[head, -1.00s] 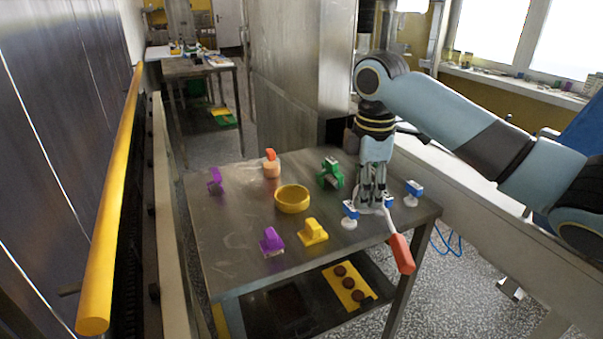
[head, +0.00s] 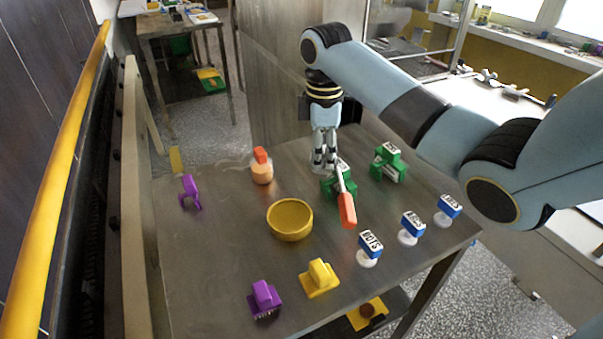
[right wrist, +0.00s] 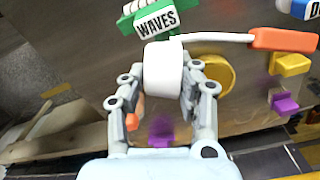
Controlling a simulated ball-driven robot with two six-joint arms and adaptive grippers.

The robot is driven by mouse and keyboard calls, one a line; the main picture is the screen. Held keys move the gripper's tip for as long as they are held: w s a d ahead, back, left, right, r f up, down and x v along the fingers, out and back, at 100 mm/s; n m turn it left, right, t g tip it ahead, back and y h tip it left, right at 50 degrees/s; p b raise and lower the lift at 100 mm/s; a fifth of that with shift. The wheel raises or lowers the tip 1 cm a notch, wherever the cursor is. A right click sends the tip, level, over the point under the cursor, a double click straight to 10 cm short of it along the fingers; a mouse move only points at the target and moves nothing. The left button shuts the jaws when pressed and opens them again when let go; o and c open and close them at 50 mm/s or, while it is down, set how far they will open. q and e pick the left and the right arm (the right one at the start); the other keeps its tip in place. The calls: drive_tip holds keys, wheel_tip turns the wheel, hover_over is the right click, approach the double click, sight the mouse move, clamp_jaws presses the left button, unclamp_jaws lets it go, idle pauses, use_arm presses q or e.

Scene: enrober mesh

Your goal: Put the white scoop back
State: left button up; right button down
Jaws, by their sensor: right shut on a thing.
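The white scoop has a white cup (right wrist: 163,68) and a thin white shaft ending in an orange grip (right wrist: 284,40). My right gripper (right wrist: 164,85) is shut on the cup, one finger on each side. In the head view the right gripper (head: 323,162) points down near the back of the metal table, just left of a green stamp. The scoop's orange grip (head: 347,210) sticks out toward the front of the table, and its shaft crosses in front of that stamp. The cup is mostly hidden by the fingers there. My left gripper is not in view.
A yellow bowl (head: 290,220) stands mid-table. Around it are a peach item with an orange top (head: 262,168), purple stamps (head: 264,298), a yellow stamp (head: 319,279), green stamps (head: 389,163) and blue-topped stamps (head: 370,247). The table's left part is mostly clear.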

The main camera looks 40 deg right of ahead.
drive_tip(key=w+a+f, duration=0.2)
drive_tip(key=w, duration=0.1)
drive_tip(key=shift+w+f, duration=0.25)
drive_tip(key=shift+w, duration=0.05)
drive_tip(key=shift+a+f, duration=0.1)
drive_tip(key=shift+f, duration=0.15)
wheel_tip(320, 180, down, 3)
drive_tip(key=shift+f, duration=0.2)
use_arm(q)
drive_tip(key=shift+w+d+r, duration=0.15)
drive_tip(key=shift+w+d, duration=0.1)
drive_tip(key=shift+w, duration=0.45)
use_arm(e)
drive_tip(key=shift+f, duration=0.1)
drive_tip(key=c, duration=1)
unclamp_jaws()
drive_tip(key=shift+f, duration=0.1)
